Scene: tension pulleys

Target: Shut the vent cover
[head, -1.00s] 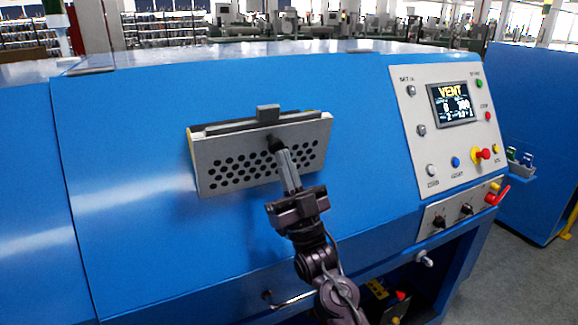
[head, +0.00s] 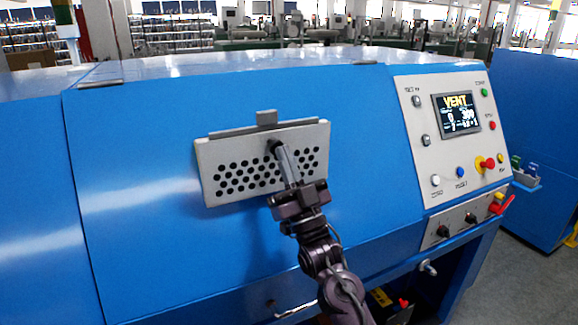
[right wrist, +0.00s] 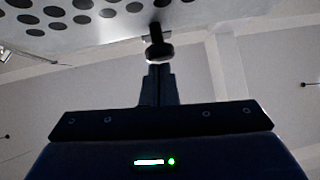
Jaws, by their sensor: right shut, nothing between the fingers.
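The vent cover (head: 225,183) is a grey plate with rows of round holes on the sloping blue front of the machine. In the right wrist view the shut fingers (right wrist: 156,70) point at the knob, and the holed plate fills the upper left. My left gripper is not in view.
A grey block (head: 267,117) sits just above the cover. A control panel (head: 455,150) with a screen reading VENT, buttons and knobs is to the right. A wire-like handle (head: 293,309) is low on the front. The blue panel left of the cover is clear.

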